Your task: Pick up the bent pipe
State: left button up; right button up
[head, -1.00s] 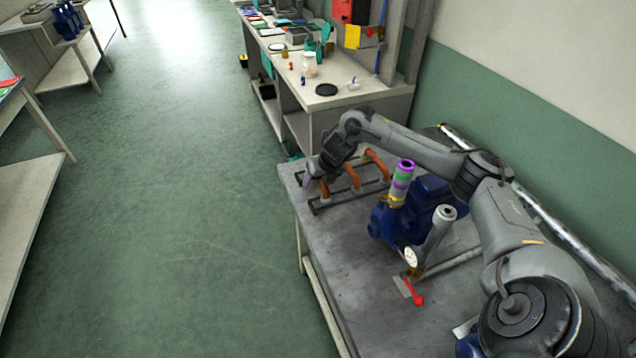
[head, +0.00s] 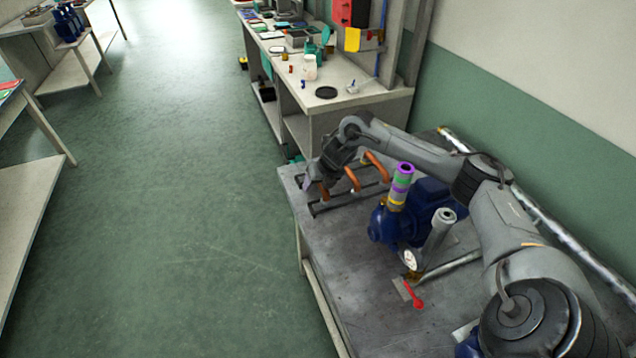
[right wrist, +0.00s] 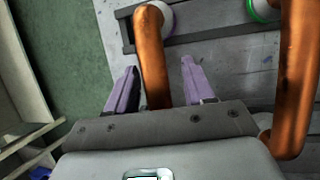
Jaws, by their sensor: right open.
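Several orange-brown bent pipes lie on a dark rack (head: 345,204) at the far left corner of the grey bench. My right gripper (head: 309,184), with purple fingers, is at the leftmost bent pipe (head: 325,195). In the right wrist view that bent pipe (right wrist: 153,60) runs between the two open fingers, nearer the left one. The fingers are apart, and I cannot tell whether either touches it. A second bent pipe (right wrist: 296,75) is to the right of the fingers. Part of the near pipe is hidden behind the gripper body. My left gripper is not in view.
A blue pump (head: 388,226) with a banded upright pipe (head: 400,185) stands right of the rack. A grey upright pipe with a gauge (head: 411,261) and a red-handled valve (head: 416,298) are nearer. A cluttered workbench (head: 361,97) stands behind. The bench's front left is clear.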

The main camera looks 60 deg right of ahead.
jog(key=shift+c, duration=0.5)
grip_shut()
jog(key=shift+r, duration=0.15)
